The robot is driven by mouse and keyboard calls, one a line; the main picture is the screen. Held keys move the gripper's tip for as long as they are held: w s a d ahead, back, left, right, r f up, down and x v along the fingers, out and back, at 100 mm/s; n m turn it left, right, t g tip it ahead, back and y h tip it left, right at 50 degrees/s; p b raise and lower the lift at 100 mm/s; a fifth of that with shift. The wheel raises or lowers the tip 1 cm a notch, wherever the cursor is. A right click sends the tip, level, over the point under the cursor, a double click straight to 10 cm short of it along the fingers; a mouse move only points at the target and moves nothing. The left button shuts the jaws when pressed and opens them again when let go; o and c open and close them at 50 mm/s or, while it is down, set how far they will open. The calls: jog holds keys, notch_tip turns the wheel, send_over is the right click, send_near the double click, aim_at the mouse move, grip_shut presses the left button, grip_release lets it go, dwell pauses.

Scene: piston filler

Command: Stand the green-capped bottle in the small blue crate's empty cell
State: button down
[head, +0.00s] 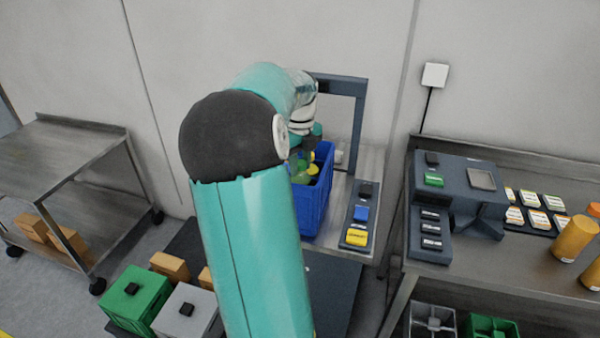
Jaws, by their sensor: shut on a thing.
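The small blue crate (312,208) stands on a metal surface just beyond my arm, with its left part hidden behind the arm. Green and yellow bottle tops show inside it near its back. A green top (299,170) there seems to be the green-capped bottle, largely hidden by the arm and crate wall. My gripper (308,155) points down over the back of the crate, shut on the bottle. Its fingertips are small and partly covered. I cannot tell which cell is empty or whether the bottle touches the crate floor.
A dark frame (345,84) rises behind the crate. A panel with black, blue and yellow blocks (357,226) lies right of it. A bench with a dark machine (462,195) and orange cylinders (574,239) stands at right. Green (137,296) and grey boxes (186,310) sit at lower left.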

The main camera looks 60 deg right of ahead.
aim_at(300, 173)
jog(key=shift+w+f, duration=0.1)
jog(key=shift+f, duration=1.6)
jog(key=c, duration=1.1)
grip_release()
jog(key=shift+o, duration=0.2)
notch_tip(300, 173, up, 12)
jog(key=shift+r, duration=0.1)
